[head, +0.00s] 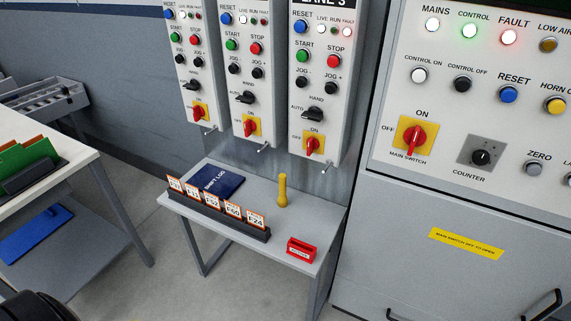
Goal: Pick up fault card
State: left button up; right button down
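Several small fault cards stand upright in a row in a dark rack (222,223) on a small grey table. They are white with orange borders and black codes. The rightmost card (256,219) seems to read E24, and the one beside it (234,212) seems to read E50. The codes further left are too small to read surely. Neither of my grippers shows in the head view. A dark rounded shape at the bottom left corner may be part of my arm.
On the small table (300,212) are a blue shift log book (217,180), a yellow upright peg (283,190) and a red block (301,250). Switch panels (320,75) hang above it. A control cabinet (400,235) stands right. A white-topped bench (70,150) stands left.

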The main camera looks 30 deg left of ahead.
aim_at(257, 220)
jog(key=u, duration=1.05)
